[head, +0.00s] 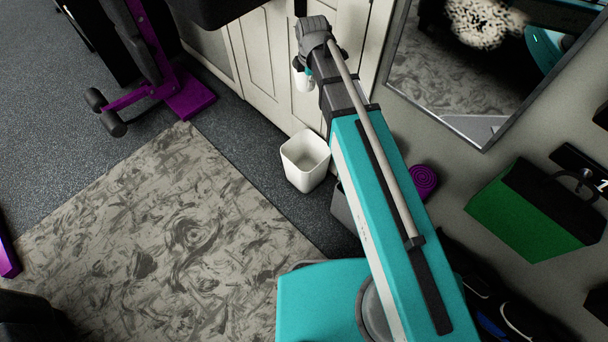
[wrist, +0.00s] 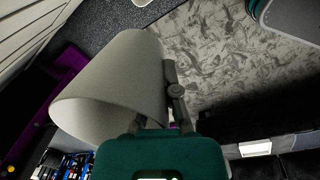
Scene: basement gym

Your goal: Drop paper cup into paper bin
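A white paper cup (wrist: 112,88) fills the left middle of the wrist view, tilted, with its open rim toward the lower left. In the head view only a small white part of the cup (head: 303,82) shows below the wrist. The white paper bin (head: 292,172) stands upright on the floor, open at the top, and looks empty. The gripper is above and apart from it, beyond it toward the cabinets in the picture.
White cabinets (head: 262,60) line the wall behind the bin. A grey box (head: 347,212) stands beside the bin, partly hidden by my arm. A purple rolled mat (head: 423,181) lies to the right. A patterned mat (head: 170,225) leaves clear floor at left.

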